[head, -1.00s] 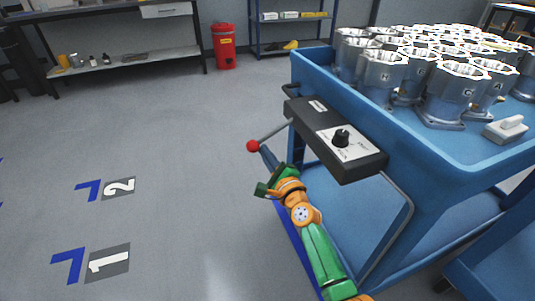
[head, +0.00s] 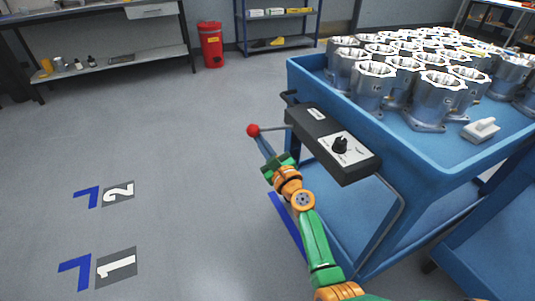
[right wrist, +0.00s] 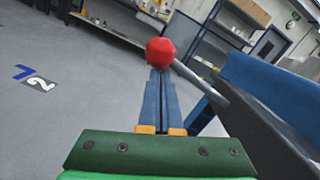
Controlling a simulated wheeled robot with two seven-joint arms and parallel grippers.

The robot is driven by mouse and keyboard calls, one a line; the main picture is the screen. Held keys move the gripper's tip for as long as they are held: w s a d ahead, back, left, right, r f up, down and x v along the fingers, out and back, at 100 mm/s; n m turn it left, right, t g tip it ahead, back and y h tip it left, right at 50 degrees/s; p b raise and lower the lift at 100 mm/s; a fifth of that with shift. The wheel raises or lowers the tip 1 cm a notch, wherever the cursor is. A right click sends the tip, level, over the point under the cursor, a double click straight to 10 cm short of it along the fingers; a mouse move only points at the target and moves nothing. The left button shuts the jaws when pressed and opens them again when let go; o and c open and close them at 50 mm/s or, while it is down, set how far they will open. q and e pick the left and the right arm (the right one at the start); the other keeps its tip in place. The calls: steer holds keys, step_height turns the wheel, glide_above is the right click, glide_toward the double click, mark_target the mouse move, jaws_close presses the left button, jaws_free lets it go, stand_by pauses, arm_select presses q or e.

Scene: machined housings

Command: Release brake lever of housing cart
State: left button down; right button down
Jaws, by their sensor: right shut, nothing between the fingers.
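The housing cart (head: 455,160) is blue and stands at the right, with a black control box (head: 318,138) on its near-left side. The brake lever is a thin metal rod with a red ball knob (head: 253,130) that sticks out left from the box, now nearly level. My right gripper (head: 259,138) is shut and empty, its slim blue-grey fingers pointing up at the knob from its near side. In the right wrist view, the red knob (right wrist: 160,52) sits right at the tips of the closed fingers (right wrist: 159,75); whether they touch is hard to tell. My left gripper is out of view.
Several metal housings (head: 437,98) and a small whitish block (head: 481,130) stand on the cart top. A red bin (head: 211,45) and shelves are at the back. The grey floor at left is clear, with marks 1 and 2.

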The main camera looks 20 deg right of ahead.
step_height(320, 180, up, 2)
steer(key=shift+r+m+p, duration=0.1)
steer(key=shift+m+p, duration=0.6)
steer(key=shift+p, duration=0.05)
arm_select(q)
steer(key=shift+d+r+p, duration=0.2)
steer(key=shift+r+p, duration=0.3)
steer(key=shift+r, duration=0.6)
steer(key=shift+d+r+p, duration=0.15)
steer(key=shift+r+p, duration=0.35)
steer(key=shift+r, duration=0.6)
arm_select(e)
steer(key=shift+d+r+m+h, duration=0.2)
steer(key=shift+r+m, duration=0.2)
steer(key=shift+m, duration=0.2)
steer(key=shift+d+r+m+h, duration=0.1)
steer(key=shift+r+m+h, duration=0.1)
steer(key=shift+r+m, duration=0.3)
steer(key=shift+f, duration=0.1)
